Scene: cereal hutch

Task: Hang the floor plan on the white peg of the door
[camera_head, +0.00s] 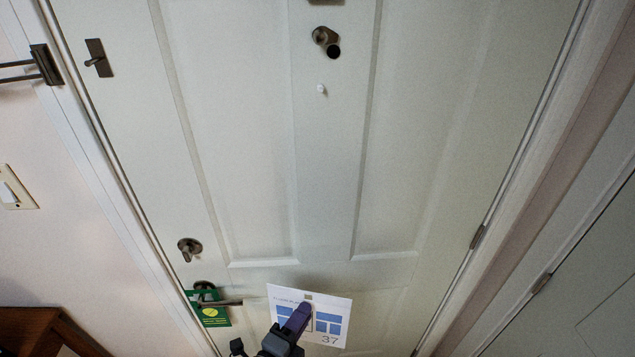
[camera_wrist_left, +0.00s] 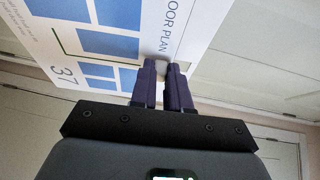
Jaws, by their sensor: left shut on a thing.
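The floor plan (camera_head: 331,307) is a white sheet with blue blocks and the number 37, at the bottom of the head view in front of the lower door. My left gripper (camera_head: 301,311) is shut on the floor plan near the middle of its upper part. The sheet also shows in the left wrist view (camera_wrist_left: 105,20), with the purple fingers (camera_wrist_left: 164,72) at its edge by the printed title. The white peg (camera_head: 321,89) sticks out of the upper middle of the white door (camera_head: 270,150), well above the sheet and apart from it. My right gripper is not seen.
A dark knob (camera_head: 326,38) sits above the peg. A deadbolt (camera_head: 189,247) and a lever handle (camera_head: 220,302) with a green hanging tag (camera_head: 211,311) are at lower left. A light switch (camera_head: 16,187) is on the left wall. The door between peg and sheet is clear.

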